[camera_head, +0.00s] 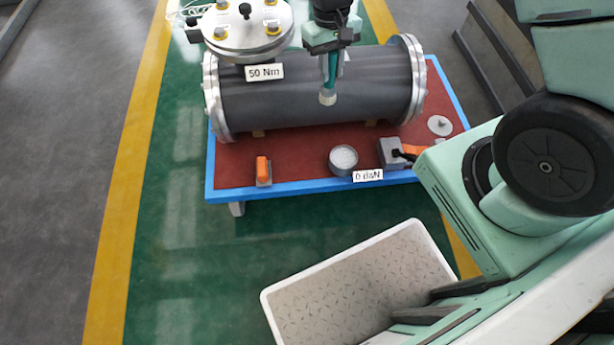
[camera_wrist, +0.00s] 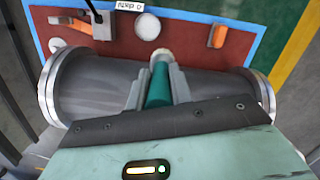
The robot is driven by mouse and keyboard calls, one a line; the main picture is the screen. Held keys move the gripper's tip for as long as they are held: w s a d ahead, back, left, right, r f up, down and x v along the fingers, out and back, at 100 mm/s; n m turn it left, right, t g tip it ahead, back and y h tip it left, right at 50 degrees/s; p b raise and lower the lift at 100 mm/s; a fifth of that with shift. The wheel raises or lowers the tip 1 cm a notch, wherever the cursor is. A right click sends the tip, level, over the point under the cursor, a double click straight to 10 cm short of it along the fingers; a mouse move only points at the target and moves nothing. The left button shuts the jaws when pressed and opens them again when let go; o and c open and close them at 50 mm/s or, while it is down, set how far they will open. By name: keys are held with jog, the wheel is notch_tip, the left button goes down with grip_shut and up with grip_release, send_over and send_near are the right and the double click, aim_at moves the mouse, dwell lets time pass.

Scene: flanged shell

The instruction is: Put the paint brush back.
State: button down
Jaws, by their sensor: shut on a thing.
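My gripper (camera_head: 331,72) is shut on the paint brush (camera_head: 327,97), above the grey flanged shell (camera_head: 270,100). The brush has a teal handle and a pale tip, which points down in the head view. In the wrist view the brush (camera_wrist: 158,86) sits between the two grey fingers, its tip toward the top of the picture. A round grey tin (camera_head: 343,160) with pale contents stands on the red tabletop in front of the shell; it also shows in the wrist view (camera_wrist: 148,27). I cannot tell whether the brush touches the shell.
The blue-edged table (camera_head: 300,184) also holds an orange-topped block (camera_head: 263,170), a grey box (camera_head: 391,153) with an orange part, and a small disc (camera_head: 440,125). A round metal cover (camera_head: 247,28) marked 50 Nm is at the upper left. A pale tray (camera_head: 268,304) is in front.

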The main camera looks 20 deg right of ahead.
jog(key=s+a+f+b, duration=0.1)
jog(key=a+f+b, duration=0.2)
jog(key=f+b, duration=0.5)
jog(key=s+a+f+b, duration=0.2)
jog(key=f+b, duration=0.7)
jog(key=f, duration=1)
jog(key=shift+a+f+n, duration=0.3)
jog(key=shift+a+f, duration=0.05)
jog(key=shift+a, duration=0.75)
jog(key=shift+f, duration=0.1)
jog(key=c, duration=1.3)
grip_release()
jog(key=shift+o, duration=0.2)
notch_tip(320, 180, up, 12)
jog(key=w+p, duration=0.2)
jog(key=p, duration=0.4)
jog(key=s+a+r+n+t, duration=0.1)
jog(key=s+a+r+n, duration=0.15)
jog(key=s+r, duration=0.35)
jog(key=s+a+r+n, duration=0.1)
jog(key=s+a+r, duration=0.3)
jog(key=r, duration=0.4)
jog(key=s+r+n, duration=0.3)
jog(key=s+r, duration=0.3)
jog(key=s, duration=0.5)
jog(key=shift+s+d+t+y, duration=0.15)
jog(key=shift+s+t+y, duration=0.15)
jog(key=shift+t, duration=0.1)
